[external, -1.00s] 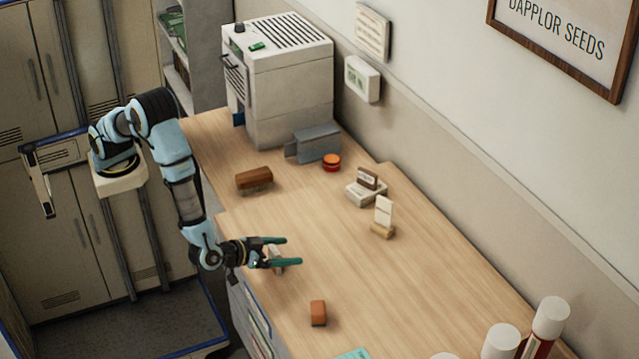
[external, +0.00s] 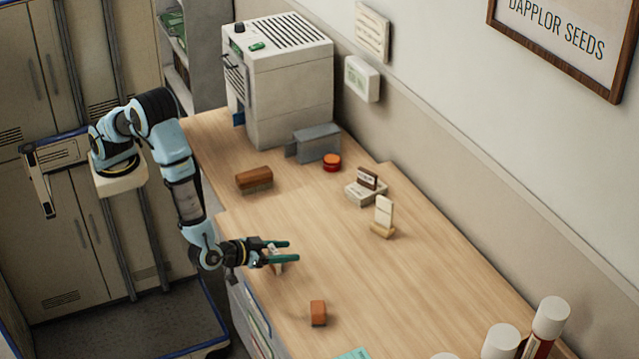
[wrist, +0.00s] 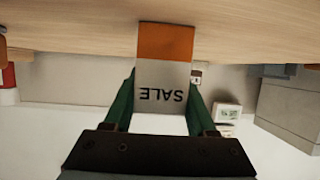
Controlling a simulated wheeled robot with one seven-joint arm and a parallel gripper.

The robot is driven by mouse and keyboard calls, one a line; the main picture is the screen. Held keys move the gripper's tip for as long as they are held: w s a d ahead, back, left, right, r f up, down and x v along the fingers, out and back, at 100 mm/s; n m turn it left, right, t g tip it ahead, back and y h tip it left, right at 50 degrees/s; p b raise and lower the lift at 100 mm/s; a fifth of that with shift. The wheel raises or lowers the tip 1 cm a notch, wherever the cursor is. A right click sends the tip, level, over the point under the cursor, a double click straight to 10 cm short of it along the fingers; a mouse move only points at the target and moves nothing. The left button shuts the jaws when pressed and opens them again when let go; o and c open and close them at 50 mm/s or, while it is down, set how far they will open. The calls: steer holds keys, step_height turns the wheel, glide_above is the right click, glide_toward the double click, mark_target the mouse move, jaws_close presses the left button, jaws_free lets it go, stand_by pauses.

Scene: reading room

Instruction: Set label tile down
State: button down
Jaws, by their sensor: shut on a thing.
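My gripper (external: 292,251) has long green fingers and is low over the near-left side of the wooden table (external: 340,270). It is shut on the label tile (external: 276,262). In the wrist view the label tile (wrist: 163,85) is a flat pale grey piece with an orange band and the upside-down word SALE. The fingers are on either side of it. Its orange end is by the tabletop in that view; I cannot tell whether it touches.
An orange-brown block (external: 318,312) lies in front of my gripper, and a brown brush-like block (external: 254,179) lies behind. A pale card in a wooden stand (external: 383,216) and a stamp on a pale block (external: 366,188) stand to the right. The table's middle is clear.

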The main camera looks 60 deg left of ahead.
step_height(320, 180, up, 10)
steer(key=f+b, duration=0.1)
steer(key=w+d+b, duration=0.2)
steer(key=w+d, duration=0.4)
steer(key=w, duration=0.5)
steer(key=w+d+b, duration=0.2)
steer(key=w+d, duration=0.4)
steer(key=w, duration=0.5)
steer(key=shift+m+h, duration=0.3)
steer(key=shift+h, duration=0.1)
steer(key=f, duration=0.8)
steer(key=shift+w+d+f+p, duration=0.1)
steer(key=shift+w+f+p, duration=0.15)
steer(key=shift+f+p, duration=0.1)
steer(key=shift+f, duration=0.15)
steer(key=shift+c, duration=1)
jaws_free()
